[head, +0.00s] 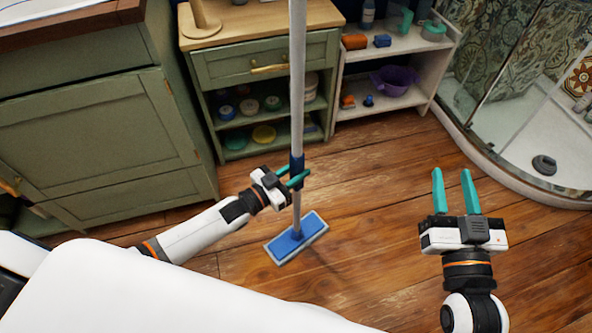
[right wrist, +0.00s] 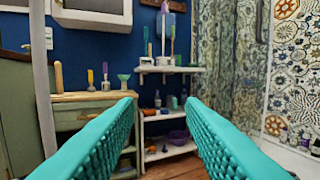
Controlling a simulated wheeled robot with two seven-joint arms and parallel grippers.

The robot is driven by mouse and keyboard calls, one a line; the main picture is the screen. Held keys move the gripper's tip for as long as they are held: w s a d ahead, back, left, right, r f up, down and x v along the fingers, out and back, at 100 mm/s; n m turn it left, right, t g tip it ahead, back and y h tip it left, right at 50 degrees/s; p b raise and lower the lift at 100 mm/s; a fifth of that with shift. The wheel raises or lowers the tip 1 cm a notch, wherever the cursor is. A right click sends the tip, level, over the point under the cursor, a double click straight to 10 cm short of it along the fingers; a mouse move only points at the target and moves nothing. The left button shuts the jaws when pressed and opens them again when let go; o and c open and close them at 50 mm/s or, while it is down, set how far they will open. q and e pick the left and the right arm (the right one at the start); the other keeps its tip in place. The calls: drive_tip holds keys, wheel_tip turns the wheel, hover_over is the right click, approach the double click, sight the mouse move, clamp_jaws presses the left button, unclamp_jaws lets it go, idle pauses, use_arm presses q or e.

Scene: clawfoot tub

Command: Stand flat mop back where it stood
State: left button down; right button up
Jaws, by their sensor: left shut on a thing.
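The flat mop (head: 297,110) has a long pale pole, a dark blue sleeve low on it and a flat blue head (head: 296,238) with a light rim. It stands nearly upright in the head view, its head at or just above the wood floor; I cannot tell if they touch. My left gripper (head: 295,178) is shut on the mop's pole at the dark sleeve. My right gripper (head: 454,176) is open and empty, well to the right of the mop. The pole also shows at the left of the right wrist view (right wrist: 42,90). The mop's top is out of the head view.
A green shelf cabinet (head: 222,70) with jars stands behind the mop. A white shelf unit (head: 385,55) with a purple bowl (head: 391,80) is right of it. A large green cabinet (head: 90,130) is at left, a shower tray (head: 520,175) at right. The floor between is clear.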

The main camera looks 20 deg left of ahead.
use_arm(q)
drive_tip(key=shift+f, duration=0.15)
use_arm(e)
drive_tip(key=shift+s+r+t, duration=0.1)
drive_tip(key=shift+r+t, duration=0.4)
drive_tip(key=shift+r, duration=0.15)
idle(0.4)
use_arm(q)
drive_tip(key=c, duration=1.1)
unclamp_jaws()
drive_tip(key=shift+o, duration=0.3)
drive_tip(key=shift+f, duration=0.2)
drive_tip(key=shift+r, duration=0.1)
use_arm(e)
drive_tip(key=shift+f, duration=0.1)
